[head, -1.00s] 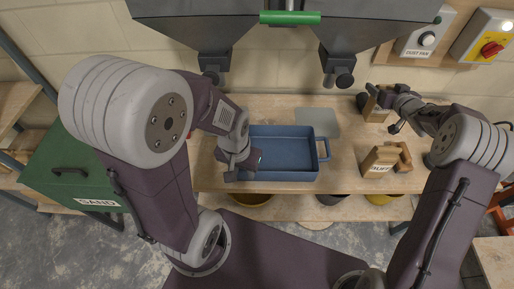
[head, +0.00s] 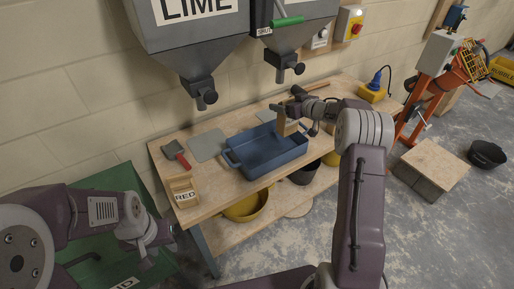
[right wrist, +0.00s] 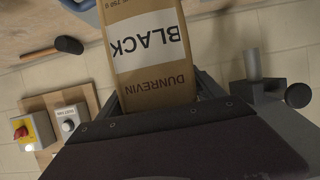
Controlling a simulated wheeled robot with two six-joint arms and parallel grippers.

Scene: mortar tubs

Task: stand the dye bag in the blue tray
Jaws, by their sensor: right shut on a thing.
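The dye bag, brown paper with a white BLACK label, fills the top middle of the right wrist view (right wrist: 150,50). My right gripper (right wrist: 155,105) is shut on it. In the head view the bag (head: 281,124) hangs upright from my right gripper (head: 286,108), over the far right part of the blue tray (head: 262,163). I cannot tell whether its base touches the tray. The tray stands on the wooden bench, and the part of its floor that shows is empty. My left gripper (head: 147,262) is low at the left, away from the bench; its fingers are too unclear to judge.
A red-handled tool (head: 178,153), a grey sheet (head: 208,145) and a wooden holder marked RED (head: 184,191) lie left of the tray. Hopper outlets (head: 202,92) hang above the bench. A yellow tub (head: 246,207) sits below. A black mallet (right wrist: 68,45) shows in the right wrist view.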

